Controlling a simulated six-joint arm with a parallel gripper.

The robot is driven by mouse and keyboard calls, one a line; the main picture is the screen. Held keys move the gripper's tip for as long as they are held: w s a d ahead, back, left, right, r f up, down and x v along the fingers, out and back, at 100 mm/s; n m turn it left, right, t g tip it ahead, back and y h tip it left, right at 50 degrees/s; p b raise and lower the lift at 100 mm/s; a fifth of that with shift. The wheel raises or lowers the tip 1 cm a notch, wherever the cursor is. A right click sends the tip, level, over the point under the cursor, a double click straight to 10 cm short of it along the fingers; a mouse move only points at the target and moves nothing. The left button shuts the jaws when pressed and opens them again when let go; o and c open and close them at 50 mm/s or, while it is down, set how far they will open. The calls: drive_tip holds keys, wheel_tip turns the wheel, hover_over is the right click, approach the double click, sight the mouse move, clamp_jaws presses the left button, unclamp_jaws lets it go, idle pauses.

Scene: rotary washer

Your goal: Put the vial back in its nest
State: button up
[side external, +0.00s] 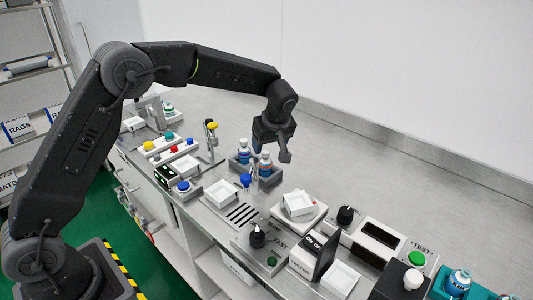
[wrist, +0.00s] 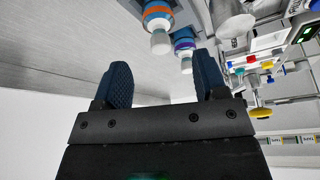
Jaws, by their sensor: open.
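My gripper (side external: 285,155) hangs beside two blue vials with white caps in the side view. Its two dark blue pads are apart with nothing between them in the wrist view (wrist: 162,78). The nearer vial (side external: 265,164) stands upright at a dark grey nest block (side external: 270,180); how deep it sits I cannot tell. The farther vial (side external: 243,150) stands at a similar grey block (side external: 234,163). In the wrist view, one vial has an orange band (wrist: 158,18) and the other a purple band (wrist: 183,44). Both are beyond my fingertips and untouched.
A blue-topped part (side external: 246,180) stands close to the nearer vial. A teal holder (side external: 440,290) with vials is at the lower right. The bench behind my gripper is bare.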

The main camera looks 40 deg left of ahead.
drive_tip(key=s+d+r+m+t+h, duration=0.15)
drive_tip(key=s+r+m, duration=0.55)
drive_tip(key=s+r, duration=0.95)
drive_tip(key=s+f+m+t+h, duration=0.1)
drive_tip(key=s+f+m, duration=0.1)
drive_tip(key=s, duration=0.6)
drive_tip(key=s+f+m+t+h, duration=0.1)
drive_tip(key=s+m, duration=0.3)
drive_tip(key=s, duration=0.5)
drive_tip(key=shift+d+f+h, duration=0.2)
drive_tip(key=shift+f+h, duration=0.15)
drive_tip(key=shift+f, duration=0.35)
drive_tip(key=shift+s, duration=0.1)
